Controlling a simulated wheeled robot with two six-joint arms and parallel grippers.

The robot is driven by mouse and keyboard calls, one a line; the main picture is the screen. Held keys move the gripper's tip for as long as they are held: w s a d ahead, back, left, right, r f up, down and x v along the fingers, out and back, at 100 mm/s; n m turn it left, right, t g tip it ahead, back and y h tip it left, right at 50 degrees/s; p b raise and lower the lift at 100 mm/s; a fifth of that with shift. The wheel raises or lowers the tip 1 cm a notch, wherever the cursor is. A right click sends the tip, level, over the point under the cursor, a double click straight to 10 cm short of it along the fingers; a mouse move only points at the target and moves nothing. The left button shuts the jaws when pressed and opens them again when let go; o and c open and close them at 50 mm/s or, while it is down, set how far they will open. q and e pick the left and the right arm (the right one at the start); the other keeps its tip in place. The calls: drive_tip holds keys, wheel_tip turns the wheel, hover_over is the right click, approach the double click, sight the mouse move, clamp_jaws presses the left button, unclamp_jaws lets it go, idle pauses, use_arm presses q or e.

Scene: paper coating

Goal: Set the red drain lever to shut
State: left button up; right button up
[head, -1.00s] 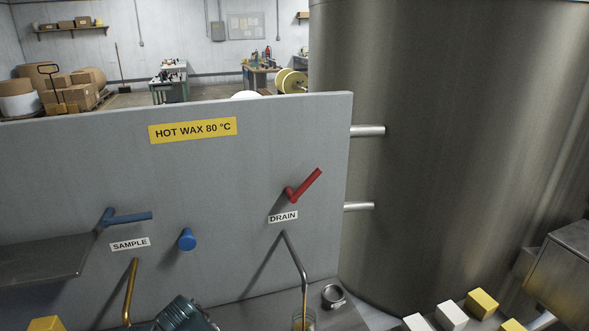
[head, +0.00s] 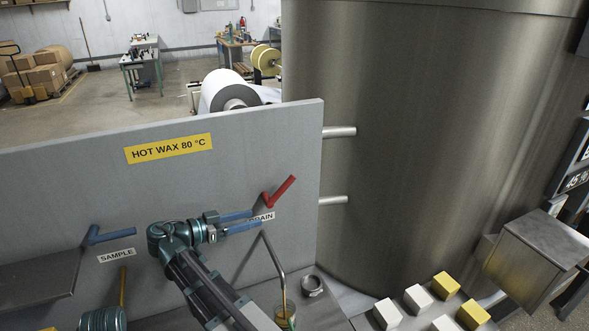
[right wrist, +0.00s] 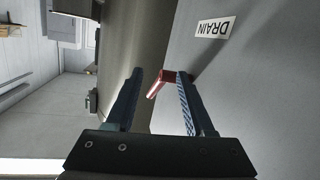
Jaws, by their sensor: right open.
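The red drain lever (head: 280,190) is on the grey panel above the DRAIN label (head: 264,216) and points up and to the right. My right gripper (head: 254,218) is open, its blue fingers just left of and below the lever in the head view. In the right wrist view the lever (right wrist: 161,82) shows between the open fingers (right wrist: 160,72), close to the right-hand finger; I cannot tell whether they touch. My left gripper's fingers are not in view.
A blue SAMPLE lever (head: 110,235) sits further left on the panel (head: 60,185). A large steel tank (head: 410,150) stands right of the panel, joined by two pipes. White and yellow blocks (head: 446,285) lie at the lower right.

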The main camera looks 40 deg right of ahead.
sight(290, 184)
wheel_tip(290, 184, up, 6)
drive_tip(key=d+m+g+h+p, duration=0.1)
drive_tip(key=d+m+h, duration=0.1)
drive_tip(key=m, duration=0.2)
drive_tip(key=d, duration=0.4)
drive_tip(key=s+d, duration=0.1)
drive_tip(key=d, duration=0.8)
drive_tip(key=shift+s+d, duration=0.25)
drive_tip(key=shift+d, duration=0.1)
clamp_jaws()
idle(0.6)
